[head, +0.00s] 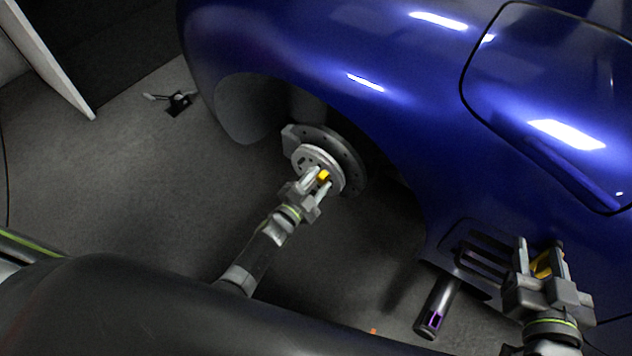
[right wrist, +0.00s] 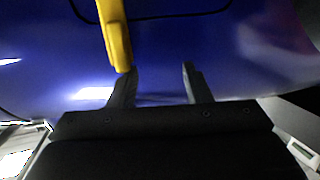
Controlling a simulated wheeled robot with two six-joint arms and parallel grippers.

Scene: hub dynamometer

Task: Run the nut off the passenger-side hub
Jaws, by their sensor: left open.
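The hub (head: 319,158) is a pale round flange in front of a dark brake disc (head: 350,165), inside the blue car's wheel arch. A small yellow nut (head: 323,175) shows at the hub face. My left gripper (head: 317,177) is open at the hub, with its fingers on either side of the nut; I cannot tell whether they touch it. My right gripper (head: 543,254) is at the lower right, beside the car body. In the right wrist view its fingers (right wrist: 158,80) stand apart. A yellow bar-like thing (right wrist: 117,35) is by the left finger; its far end is out of view.
The blue car body (head: 400,90) fills the upper right. A dark slotted vent (head: 480,255) and a dark cylinder with a purple-edged opening (head: 437,308) are left of my right gripper. A small black fixture (head: 178,102) lies on the grey floor.

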